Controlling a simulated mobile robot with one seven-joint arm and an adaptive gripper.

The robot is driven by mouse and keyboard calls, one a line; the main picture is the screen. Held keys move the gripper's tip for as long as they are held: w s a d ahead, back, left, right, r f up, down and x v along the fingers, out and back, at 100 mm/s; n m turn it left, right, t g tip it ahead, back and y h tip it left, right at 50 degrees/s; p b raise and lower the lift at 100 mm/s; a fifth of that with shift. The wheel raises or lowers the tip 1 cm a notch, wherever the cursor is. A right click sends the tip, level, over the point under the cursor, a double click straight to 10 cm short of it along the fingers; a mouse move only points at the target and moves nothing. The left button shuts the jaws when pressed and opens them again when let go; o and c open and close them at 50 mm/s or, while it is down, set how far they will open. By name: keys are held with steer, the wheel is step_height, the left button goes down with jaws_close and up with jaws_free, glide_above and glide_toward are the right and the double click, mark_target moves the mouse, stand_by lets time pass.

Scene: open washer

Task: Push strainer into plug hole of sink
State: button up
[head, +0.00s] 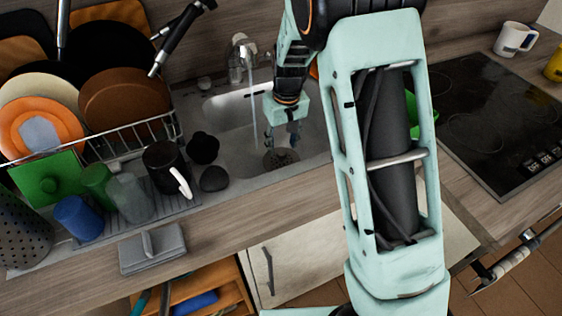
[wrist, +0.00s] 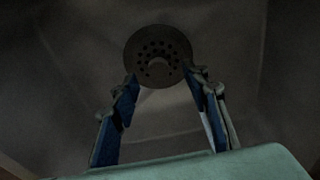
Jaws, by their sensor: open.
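The strainer (wrist: 158,55) shows in the wrist view as a dark round disc with several small holes and a raised middle, at the bottom of the sink. In the head view the strainer (head: 281,158) is partly hidden by my fingers. I cannot tell whether it is seated in the plug hole, which is not separately visible. My gripper (wrist: 160,88) is open and empty, with its blue-padded fingers pointing down toward the strainer. In the head view my gripper (head: 281,138) is inside the sink basin (head: 230,105), above the strainer; contact cannot be told.
The faucet (head: 241,58) stands behind the basin, close to my gripper. A dish rack with plates (head: 130,140), a dark mug (head: 166,168) and cups stand on the left. A black cooktop (head: 495,120) is on the right. My forearm hides the counter right of the sink.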

mark_target(282, 152)
steer(key=shift+w+a+f, duration=0.1)
steer(key=shift+w+f, duration=0.1)
steer(key=shift+f, duration=0.75)
steer(key=shift+w+d+f, duration=0.1)
steer(key=shift+w+f, duration=0.1)
steer(key=shift+f, duration=0.75)
steer(key=shift+w+a+f, duration=0.1)
steer(key=shift+w+f, duration=0.1)
steer(key=shift+f, duration=0.75)
steer(key=shift+c, duration=0.6)
jaws_close()
